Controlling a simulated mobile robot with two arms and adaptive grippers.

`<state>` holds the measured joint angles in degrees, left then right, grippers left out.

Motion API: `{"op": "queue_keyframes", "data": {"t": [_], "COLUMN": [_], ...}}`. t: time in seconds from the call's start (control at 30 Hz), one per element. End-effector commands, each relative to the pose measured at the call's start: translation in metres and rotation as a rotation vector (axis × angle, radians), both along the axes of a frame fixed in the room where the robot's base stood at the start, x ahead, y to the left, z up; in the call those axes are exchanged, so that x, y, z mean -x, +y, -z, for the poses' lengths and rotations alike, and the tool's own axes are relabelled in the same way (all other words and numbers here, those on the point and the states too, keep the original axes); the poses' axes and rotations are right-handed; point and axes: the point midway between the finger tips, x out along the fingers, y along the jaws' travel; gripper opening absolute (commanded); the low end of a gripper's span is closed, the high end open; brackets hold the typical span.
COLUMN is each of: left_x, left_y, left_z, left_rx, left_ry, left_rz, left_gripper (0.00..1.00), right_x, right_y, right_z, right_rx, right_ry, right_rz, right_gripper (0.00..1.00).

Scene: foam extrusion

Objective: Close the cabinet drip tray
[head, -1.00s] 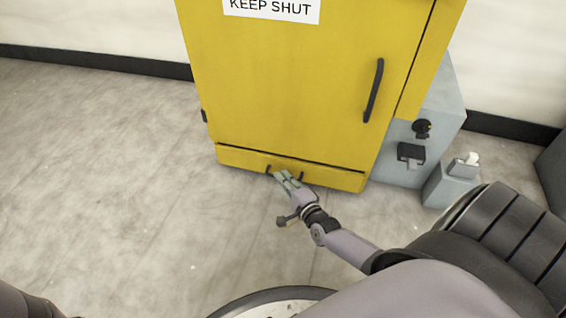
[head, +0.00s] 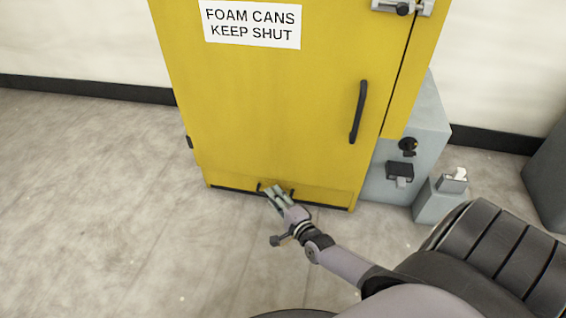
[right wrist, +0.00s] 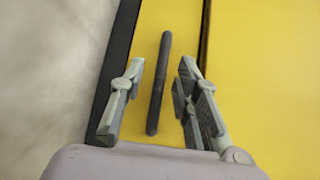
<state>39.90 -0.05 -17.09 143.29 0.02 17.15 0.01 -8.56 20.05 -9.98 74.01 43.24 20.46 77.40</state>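The yellow cabinet (head: 270,110) stands against the wall with its door shut. Its drip tray (head: 325,197) is the low yellow front at the bottom, and it looks about flush with the door above. The tray's dark bar handle (right wrist: 160,85) shows in the right wrist view. My right gripper (head: 271,190) is at the tray front, by the handle. In the right wrist view its fingers (right wrist: 155,95) are spread, one on each side of the handle, with gaps visible. My left gripper is out of view.
A black door handle (head: 358,112) is on the cabinet's right side. A grey box unit (head: 420,130) with black fittings and a smaller grey box (head: 438,203) stand to the right. The floor (head: 100,210) at left is clear.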

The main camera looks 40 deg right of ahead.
Motion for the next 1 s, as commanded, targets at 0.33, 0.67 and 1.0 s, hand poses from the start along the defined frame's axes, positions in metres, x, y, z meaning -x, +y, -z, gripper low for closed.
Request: {"op": "queue_keyframes", "data": {"t": [0.33, 0.67, 1.0], "left_x": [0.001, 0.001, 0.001], "left_y": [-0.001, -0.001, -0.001], "left_z": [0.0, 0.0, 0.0], "left_rx": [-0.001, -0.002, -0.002], "left_ry": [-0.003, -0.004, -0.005], "left_rz": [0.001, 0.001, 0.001], "left_gripper": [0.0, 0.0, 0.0], "right_x": [0.067, 0.11, 0.113], "right_y": [0.005, 0.007, 0.007], "right_z": [-0.008, -0.015, -0.016], "right_rx": [0.0, 0.0, 0.0], "right_ry": [0.004, 0.001, 0.0], "right_rz": [-0.001, 0.001, 0.0], "right_gripper": [0.3, 0.3, 0.3]}}
